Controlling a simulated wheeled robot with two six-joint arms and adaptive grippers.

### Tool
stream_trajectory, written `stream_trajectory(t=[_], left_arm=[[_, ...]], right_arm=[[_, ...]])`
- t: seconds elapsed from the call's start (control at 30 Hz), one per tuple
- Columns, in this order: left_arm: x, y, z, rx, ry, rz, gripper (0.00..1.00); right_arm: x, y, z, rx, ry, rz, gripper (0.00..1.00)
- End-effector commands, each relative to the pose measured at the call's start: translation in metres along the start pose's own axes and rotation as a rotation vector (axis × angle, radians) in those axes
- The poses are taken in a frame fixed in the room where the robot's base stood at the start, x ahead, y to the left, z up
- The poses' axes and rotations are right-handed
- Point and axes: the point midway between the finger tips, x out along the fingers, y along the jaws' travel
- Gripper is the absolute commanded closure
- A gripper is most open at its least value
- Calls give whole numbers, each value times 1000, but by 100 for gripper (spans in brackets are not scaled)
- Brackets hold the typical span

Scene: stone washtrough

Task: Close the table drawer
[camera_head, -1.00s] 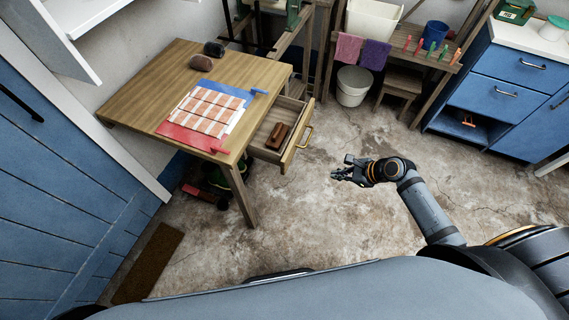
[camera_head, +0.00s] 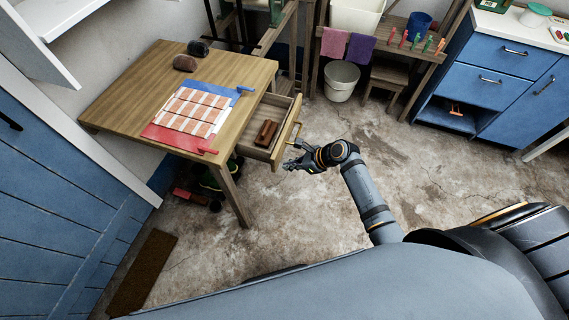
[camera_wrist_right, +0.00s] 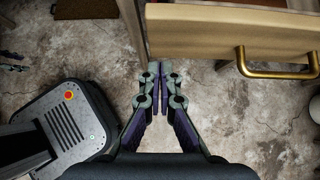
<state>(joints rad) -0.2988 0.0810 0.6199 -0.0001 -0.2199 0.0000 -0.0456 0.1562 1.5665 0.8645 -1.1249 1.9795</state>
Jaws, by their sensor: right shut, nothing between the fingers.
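The table drawer (camera_head: 286,133) stands pulled out from the right side of the wooden table (camera_head: 150,82), with a brown wooden object (camera_head: 265,132) lying inside it. My right gripper (camera_head: 290,165) is shut and empty, close to the near end of the drawer front. In the right wrist view the closed fingertips (camera_wrist_right: 160,68) are beside the drawer front (camera_wrist_right: 215,32), and the brass handle (camera_wrist_right: 275,72) is to their right. I cannot tell whether the fingers touch the drawer. My left gripper is not in view.
A red and blue mat with a checked cloth (camera_head: 193,110) lies on the table. A white bucket (camera_head: 342,80) and a wooden stool (camera_head: 388,82) stand at the back. Blue cabinets (camera_head: 490,88) are at the right. The floor right of the drawer is clear.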

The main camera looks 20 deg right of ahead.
Motion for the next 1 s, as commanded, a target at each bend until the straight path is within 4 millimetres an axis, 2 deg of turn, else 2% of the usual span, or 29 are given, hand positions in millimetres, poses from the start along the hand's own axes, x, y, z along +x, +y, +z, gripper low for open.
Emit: stream_trajectory(t=[0.2, 0.67, 1.0], left_arm=[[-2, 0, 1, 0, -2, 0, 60], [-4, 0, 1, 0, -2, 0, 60], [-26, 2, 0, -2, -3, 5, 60]], right_arm=[[13, 1, 13, 0, 2, 1, 100], [16, 0, 17, 1, 2, 0, 100], [42, 0, 50, 2, 0, 2, 100]])
